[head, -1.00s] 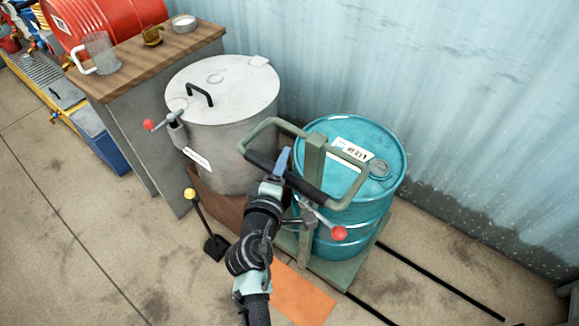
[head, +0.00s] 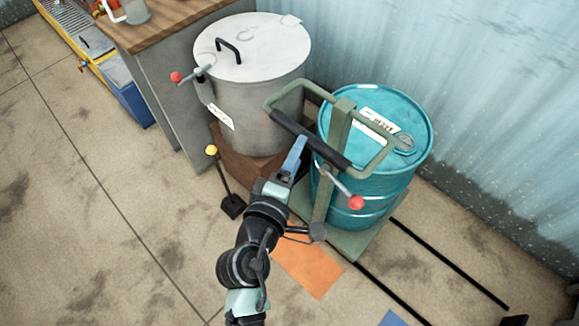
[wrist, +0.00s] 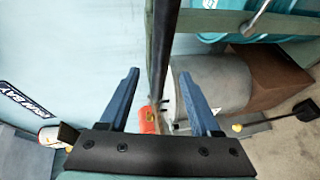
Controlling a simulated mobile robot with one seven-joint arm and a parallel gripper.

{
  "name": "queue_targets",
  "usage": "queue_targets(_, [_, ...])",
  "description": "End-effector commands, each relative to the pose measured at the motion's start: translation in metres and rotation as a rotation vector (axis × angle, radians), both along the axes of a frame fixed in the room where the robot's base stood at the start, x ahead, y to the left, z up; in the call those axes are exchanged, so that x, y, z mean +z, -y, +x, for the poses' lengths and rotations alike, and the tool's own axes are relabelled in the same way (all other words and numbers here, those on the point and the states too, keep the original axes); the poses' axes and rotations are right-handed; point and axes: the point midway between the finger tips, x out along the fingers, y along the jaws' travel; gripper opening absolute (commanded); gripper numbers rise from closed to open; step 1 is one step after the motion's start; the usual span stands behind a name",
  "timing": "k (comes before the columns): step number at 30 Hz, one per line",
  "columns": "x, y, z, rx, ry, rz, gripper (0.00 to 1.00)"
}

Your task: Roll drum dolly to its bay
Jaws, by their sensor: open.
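The drum dolly has an olive-green frame, a looped handle with a black grip bar (head: 283,121), and a flat base plate (head: 362,240). A teal drum (head: 385,115) stands upright on it. A lever with a red knob (head: 356,202) sticks out from the dolly's post. My gripper (head: 298,145) is open at the middle of the black grip bar. In the wrist view the dark bar (wrist: 164,40) passes between the two blue fingers of my gripper (wrist: 160,70) as seen. Whether the fingers touch it I cannot tell. The dolly's wheels are hidden.
A grey lidded pot (head: 255,85) on a brown block stands left of the dolly, beside a wood-topped bench (head: 175,30). A yellow-knobbed pedal (head: 232,203) stands on the floor. An orange floor patch (head: 307,262) and black floor lines (head: 450,262) lie near the dolly. A corrugated wall rises behind.

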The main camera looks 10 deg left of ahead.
Motion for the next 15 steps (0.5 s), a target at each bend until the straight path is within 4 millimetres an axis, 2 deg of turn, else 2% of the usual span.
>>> queue_targets(3, [0.003,-0.005,-0.018,0.001,-0.001,0.000,0.64])
queue_targets(6, [0.005,-0.007,-0.027,0.001,0.000,0.000,0.64])
queue_targets(15, [0.008,-0.008,-0.034,0.000,0.001,0.000,0.64])
